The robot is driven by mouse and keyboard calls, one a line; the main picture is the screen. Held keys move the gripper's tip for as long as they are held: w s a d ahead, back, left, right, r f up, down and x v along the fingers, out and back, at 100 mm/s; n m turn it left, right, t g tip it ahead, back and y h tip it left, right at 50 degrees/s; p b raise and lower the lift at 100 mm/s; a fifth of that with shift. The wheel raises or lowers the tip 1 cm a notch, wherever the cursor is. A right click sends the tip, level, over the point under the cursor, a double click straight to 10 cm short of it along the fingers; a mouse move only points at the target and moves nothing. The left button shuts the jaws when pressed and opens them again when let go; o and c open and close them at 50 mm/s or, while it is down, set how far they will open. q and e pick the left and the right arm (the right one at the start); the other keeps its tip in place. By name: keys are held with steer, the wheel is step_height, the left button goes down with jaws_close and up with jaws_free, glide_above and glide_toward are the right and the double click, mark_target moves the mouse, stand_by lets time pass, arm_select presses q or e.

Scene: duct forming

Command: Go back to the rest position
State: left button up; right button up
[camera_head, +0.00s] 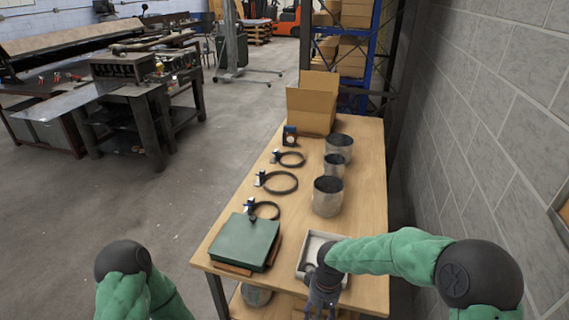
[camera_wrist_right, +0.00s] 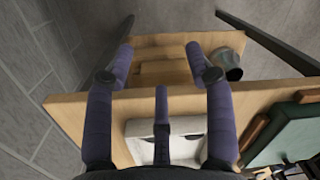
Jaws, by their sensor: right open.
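My right gripper (camera_head: 322,298) hangs over the near edge of the wooden table (camera_head: 358,215), by the shallow white tray (camera_head: 312,248). In the right wrist view its purple fingers (camera_wrist_right: 162,65) are spread apart with nothing between them. The white tray (camera_wrist_right: 140,150) shows behind the fingers there. My left arm shows only at the bottom left of the head view, and its gripper is out of the frame.
The table carries a green case (camera_head: 245,240), several dark ring clamps (camera_head: 278,182), metal duct cylinders (camera_head: 327,197) and an open cardboard box (camera_head: 312,102). A block wall (camera_head: 480,120) stands at the right. The floor (camera_head: 150,200) left of the table is clear.

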steer(key=s+f+m+y, duration=0.1)
steer(key=s+f+m, duration=0.1)
steer(key=s+f, duration=0.5)
steer(key=s+f+m+t+y, duration=0.1)
steer(key=s+f+m+y, duration=0.1)
steer(key=s+f, duration=0.6)
step_height(320, 180, down, 5)
steer(key=shift+r+m, duration=0.1)
steer(key=shift+m, duration=0.4)
